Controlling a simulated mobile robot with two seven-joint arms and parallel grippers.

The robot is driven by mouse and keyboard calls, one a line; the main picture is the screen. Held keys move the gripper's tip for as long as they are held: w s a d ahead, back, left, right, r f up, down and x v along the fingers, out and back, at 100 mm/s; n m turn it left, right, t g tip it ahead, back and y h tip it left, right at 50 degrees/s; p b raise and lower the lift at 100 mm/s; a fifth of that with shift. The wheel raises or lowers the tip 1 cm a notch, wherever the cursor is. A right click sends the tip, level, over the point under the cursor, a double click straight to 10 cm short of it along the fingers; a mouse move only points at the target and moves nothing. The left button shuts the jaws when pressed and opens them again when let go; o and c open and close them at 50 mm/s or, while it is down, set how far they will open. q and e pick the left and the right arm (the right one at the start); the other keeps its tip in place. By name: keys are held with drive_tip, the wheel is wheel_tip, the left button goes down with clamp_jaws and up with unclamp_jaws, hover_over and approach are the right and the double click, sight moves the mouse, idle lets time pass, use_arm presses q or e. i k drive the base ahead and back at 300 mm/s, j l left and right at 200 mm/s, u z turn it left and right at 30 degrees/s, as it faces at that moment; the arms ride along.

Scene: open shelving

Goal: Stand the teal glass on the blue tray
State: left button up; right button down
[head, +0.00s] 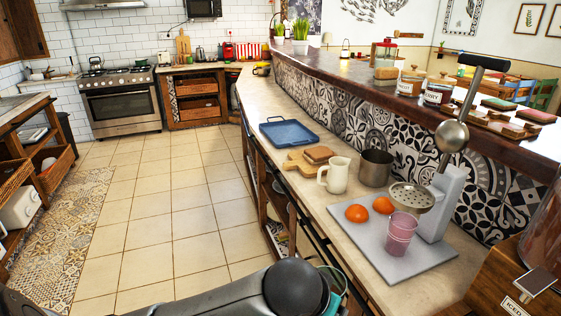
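The blue tray (289,133) lies flat and empty on the counter, near its left edge. A teal rim and a strip of teal, which look like the teal glass (338,276), show at the bottom, by the counter's front edge. My dark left arm covers most of it. My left arm comes in from the bottom left and ends in a rounded joint in front of the teal piece. Its fingers are hidden, so I cannot tell whether they hold the glass. My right gripper is not in view.
Nearer than the tray on the counter (346,222) are wooden boards (304,160), a cream jug (336,175), a metal pot (376,168), and a grey juicer (444,200) with oranges (357,213) and a pink glass (400,235). The tiled floor (175,215) at left is clear.

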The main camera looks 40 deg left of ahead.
sight(292, 138)
drive_tip(key=i+j, duration=0.15)
drive_tip(key=j, duration=0.25)
drive_tip(key=i+j+z, duration=0.1)
drive_tip(key=j, duration=0.3)
drive_tip(key=i+j, duration=0.15)
drive_tip(key=j, duration=0.3)
drive_tip(key=i+j+z, duration=0.1)
drive_tip(key=j, duration=0.3)
drive_tip(key=i+j, duration=0.2)
drive_tip(key=j, duration=0.2)
drive_tip(key=i+j+z, duration=0.1)
drive_tip(key=j, duration=0.25)
drive_tip(key=i+j, duration=0.2)
drive_tip(key=j, duration=0.2)
drive_tip(key=i+j+z, duration=0.1)
drive_tip(key=j, duration=0.3)
drive_tip(key=i, duration=0.1)
